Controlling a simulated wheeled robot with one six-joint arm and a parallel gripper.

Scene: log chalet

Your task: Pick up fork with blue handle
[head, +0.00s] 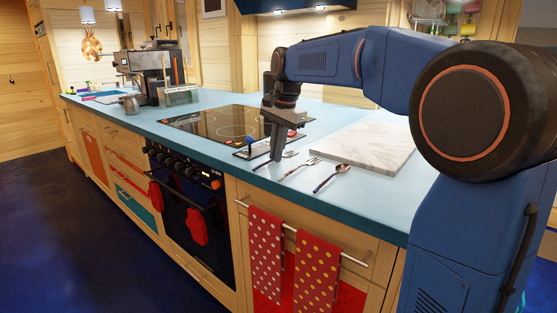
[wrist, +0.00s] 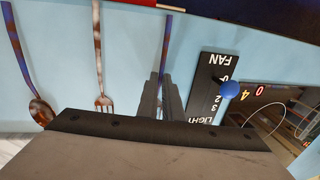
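The blue-handled fork (wrist: 167,45) is at the right of the row of cutlery in the wrist view; its lower part is hidden behind my gripper. In the head view its tines (head: 289,154) show beside my gripper, low over the counter. My gripper (wrist: 160,76) has its fingers close together, one on each side of the blue handle, and looks shut on it. In the head view my gripper (head: 276,156) points down at the counter's front part. I see no clear gap between the fork and the counter.
A copper-coloured fork (wrist: 99,50) and a spoon with a blue handle (wrist: 20,50) lie to the left in the wrist view. A control panel (wrist: 207,85) with a blue knob (wrist: 230,90) is close on the right. A marble board (head: 368,146) and cooktop (head: 222,122) flank the cutlery.

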